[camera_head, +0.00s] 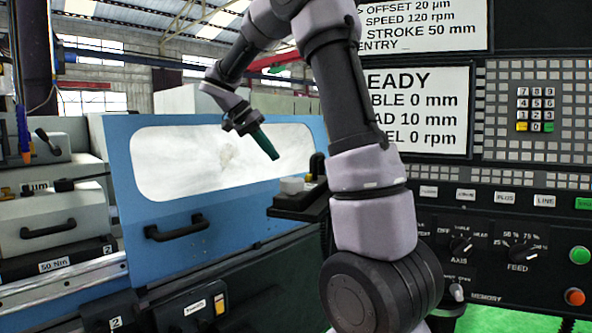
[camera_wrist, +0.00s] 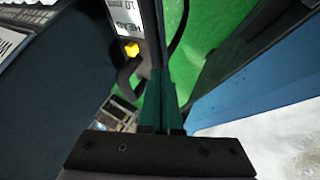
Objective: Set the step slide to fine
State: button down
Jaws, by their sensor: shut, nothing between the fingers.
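A yellow block (camera_wrist: 131,49), which may be the step slide, shows in the wrist view. It sits by a white label (camera_wrist: 127,17) with partly cut-off sideways lettering, on the edge of a dark panel. I cannot read its setting. My gripper (camera_wrist: 159,72) has teal fingers, shut with nothing between them. The fingertips are apart from the yellow block, to its lower right in the picture. In the head view my gripper (camera_head: 275,157) points down and right, in front of the blue door, up and left of a small dark shelf-like box (camera_head: 300,202).
The blue door (camera_head: 160,200) with a window and black handle stands at left. A control panel (camera_head: 530,225) with knobs, keys and coloured buttons fills the right. My arm hides part of it.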

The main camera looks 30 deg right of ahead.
aim_at(309, 178)
jog(key=s+d+f, duration=0.1)
jog(key=d, duration=0.1)
jog(key=s+d+f, duration=0.1)
jog(key=f, duration=0.1)
jog(key=s+d+f, duration=0.1)
jog(key=d, duration=0.1)
jog(key=shift+s+d+f, duration=0.1)
jog(key=shift+d+f, duration=0.25)
jog(key=shift+f, duration=0.05)
jog(key=shift+s+d, duration=0.25)
jog(key=shift+d, duration=0.05)
jog(key=shift+s+d, duration=0.8)
jog(key=shift+s, duration=0.15)
